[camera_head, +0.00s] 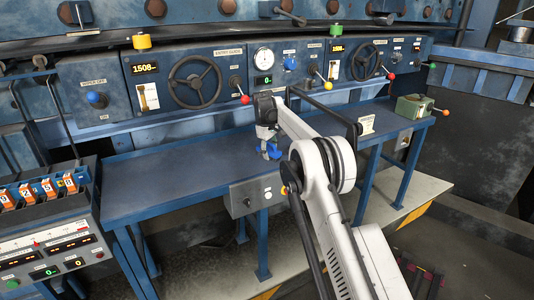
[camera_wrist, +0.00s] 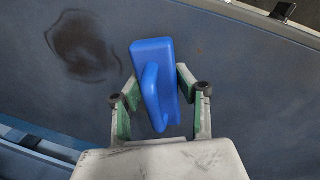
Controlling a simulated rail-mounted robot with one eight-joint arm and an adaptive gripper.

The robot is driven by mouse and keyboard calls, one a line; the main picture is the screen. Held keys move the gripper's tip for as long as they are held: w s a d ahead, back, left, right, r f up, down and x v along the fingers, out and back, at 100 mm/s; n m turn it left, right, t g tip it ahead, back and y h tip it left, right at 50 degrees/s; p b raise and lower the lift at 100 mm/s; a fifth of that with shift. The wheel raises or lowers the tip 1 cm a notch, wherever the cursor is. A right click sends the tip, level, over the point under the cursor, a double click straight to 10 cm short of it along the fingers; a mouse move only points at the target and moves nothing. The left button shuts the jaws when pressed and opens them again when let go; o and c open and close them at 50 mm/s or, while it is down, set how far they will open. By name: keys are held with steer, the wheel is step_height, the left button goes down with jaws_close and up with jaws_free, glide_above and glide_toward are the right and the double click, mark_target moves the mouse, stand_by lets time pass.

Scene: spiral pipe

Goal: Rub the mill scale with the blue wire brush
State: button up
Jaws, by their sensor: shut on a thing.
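The blue wire brush (camera_wrist: 153,75) is in the wrist view, a blue block with a looped handle. My gripper (camera_wrist: 160,105) is shut on it, its green-padded fingers on either side of the brush. In the head view the brush (camera_head: 270,151) hangs from my gripper (camera_head: 266,136) above the blue bench. The dark brown patch of mill scale (camera_wrist: 82,45) lies on the blue surface to the left of the brush in the wrist view, apart from it in the picture. The brush's bristles are hidden, and I cannot tell if it touches the surface.
The blue bench (camera_head: 165,180) has a clear top at left. A control panel with handwheels (camera_head: 194,82) and levers stands behind it. A green box (camera_head: 413,107) sits at the bench's right end. A console with orange-labelled units (camera_head: 48,187) stands at far left.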

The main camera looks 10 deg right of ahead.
steer(key=shift+w+d+r+p, duration=0.1)
steer(key=shift+w+d+p, duration=0.2)
steer(key=shift+d, duration=0.5)
steer(key=shift+w+d+p, duration=0.25)
steer(key=shift+w+d, duration=0.05)
steer(key=shift+d, duration=0.5)
steer(key=shift+w+d+r+p, duration=0.1)
steer(key=shift+w+d+p, duration=0.2)
steer(key=shift+d, duration=0.5)
steer(key=shift+w+d+p, duration=0.25)
steer(key=shift+d+p, duration=0.35)
steer(key=shift+d, duration=0.1)
steer(key=shift+w+d+p, duration=0.25)
steer(key=shift+d+p, duration=0.3)
steer(key=shift+d, duration=0.15)
steer(key=shift+w+d+f, duration=0.1)
steer(key=shift+d+f, duration=0.15)
steer(key=shift+d, duration=0.05)
steer(key=shift+r+p, duration=2.7)
steer(key=shift+r, duration=0.3)
step_height(320, 180, up, 3)
steer(key=p, duration=0.3)
